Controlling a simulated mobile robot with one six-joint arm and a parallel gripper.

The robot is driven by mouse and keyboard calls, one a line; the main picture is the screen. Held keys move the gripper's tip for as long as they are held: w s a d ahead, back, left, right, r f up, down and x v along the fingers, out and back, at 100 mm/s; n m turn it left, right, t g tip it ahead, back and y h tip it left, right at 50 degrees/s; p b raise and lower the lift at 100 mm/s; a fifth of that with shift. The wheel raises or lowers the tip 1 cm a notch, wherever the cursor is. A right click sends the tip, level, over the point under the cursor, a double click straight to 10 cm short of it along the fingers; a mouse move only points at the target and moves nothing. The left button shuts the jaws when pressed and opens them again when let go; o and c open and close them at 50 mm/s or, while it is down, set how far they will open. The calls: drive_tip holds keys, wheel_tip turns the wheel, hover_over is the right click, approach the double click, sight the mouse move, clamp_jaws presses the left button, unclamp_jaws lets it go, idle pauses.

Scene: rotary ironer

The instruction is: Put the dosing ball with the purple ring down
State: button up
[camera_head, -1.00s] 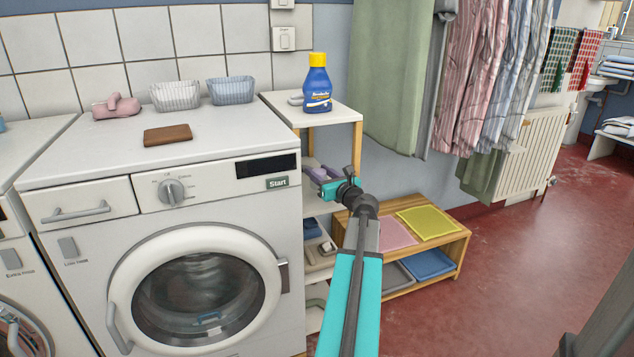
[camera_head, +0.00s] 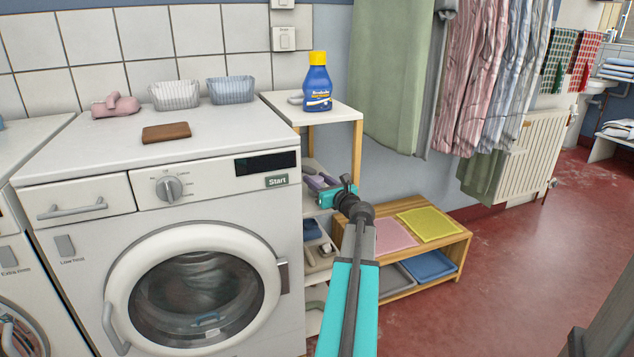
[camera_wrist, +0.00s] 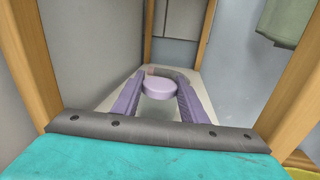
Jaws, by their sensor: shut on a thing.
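The dosing ball (camera_wrist: 160,88) shows in the wrist view as a lilac top over a pale, see-through body. It sits between the two purple fingers of my gripper (camera_wrist: 158,97), which are shut on it. In the head view my gripper (camera_head: 318,182) reaches between the posts of the narrow shelf unit, beside the washing machine. The ball cannot be made out clearly there. A white shelf board (camera_wrist: 108,101) lies below the fingers in the wrist view. I cannot tell whether the ball touches it.
Wooden posts (camera_head: 357,150) frame the shelf unit, close on both sides of my gripper. A blue detergent bottle (camera_head: 317,85) stands on its top. The washing machine (camera_head: 200,250) is to the left. A low wooden bench (camera_head: 448,238) with coloured mats is to the right.

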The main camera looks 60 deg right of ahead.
drive_tip(key=shift+f, duration=0.1)
drive_tip(key=o, duration=1.1)
drive_tip(key=shift+s+a, duration=0.1)
drive_tip(key=shift+v, duration=0.95)
drive_tip(key=p+v, duration=0.2)
drive_tip(key=v, duration=0.8)
